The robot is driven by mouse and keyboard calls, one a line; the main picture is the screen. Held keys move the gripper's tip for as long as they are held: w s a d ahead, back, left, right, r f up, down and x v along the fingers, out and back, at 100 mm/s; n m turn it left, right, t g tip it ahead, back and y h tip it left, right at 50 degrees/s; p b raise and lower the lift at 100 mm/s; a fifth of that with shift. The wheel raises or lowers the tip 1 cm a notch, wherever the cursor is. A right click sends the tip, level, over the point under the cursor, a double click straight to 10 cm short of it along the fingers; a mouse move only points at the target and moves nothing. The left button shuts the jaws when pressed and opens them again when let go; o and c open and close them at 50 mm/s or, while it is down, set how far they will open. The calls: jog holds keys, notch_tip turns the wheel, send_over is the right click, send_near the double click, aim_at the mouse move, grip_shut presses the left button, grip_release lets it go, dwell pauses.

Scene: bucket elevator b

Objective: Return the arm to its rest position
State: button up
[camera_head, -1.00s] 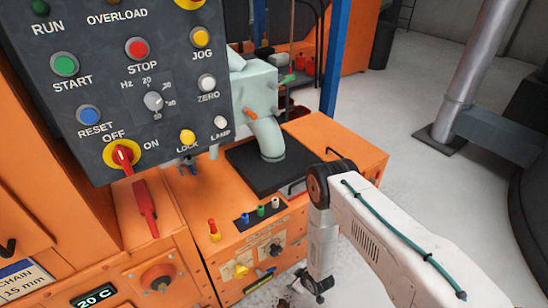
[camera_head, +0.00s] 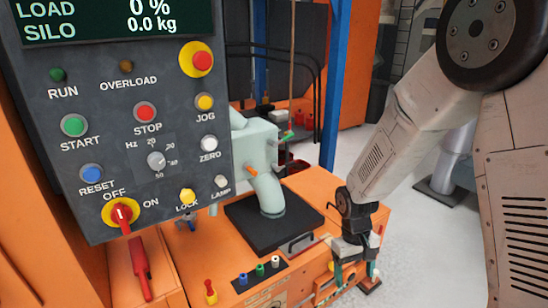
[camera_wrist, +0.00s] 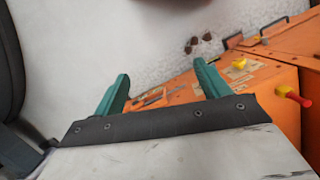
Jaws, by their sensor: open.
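My gripper (camera_head: 357,272) hangs pointing down at the lower right of the head view, in front of the right end of the orange cabinet (camera_head: 310,215). Its two green fingers are apart, with nothing seen between them. My white arm is bent, with a large dark joint at the upper right. In the wrist view my gripper (camera_wrist: 161,72) also shows open and empty. The orange cabinet with a red-tipped yellow knob (camera_wrist: 290,95) lies beyond and to the right of the fingers.
A dark control panel (camera_head: 135,130) stands at the left, with its red switch at OFF. A pale green pipe elbow (camera_head: 268,190) rises from a black plate on the cabinet. A blue post (camera_head: 333,85) stands behind. Grey floor (camera_head: 410,245) is open at the right.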

jog(key=s+d+r+m+t, duration=0.1)
jog(key=s+d+r+t, duration=0.1)
jog(key=s+r, duration=0.9)
jog(key=s+d+r+m+t+y, duration=0.1)
jog(key=s+d+r+m+t, duration=0.1)
jog(key=s+r, duration=0.9)
notch_tip(320, 180, up, 5)
jog(key=shift+d+r, duration=0.2)
jog(key=shift+d, duration=0.7)
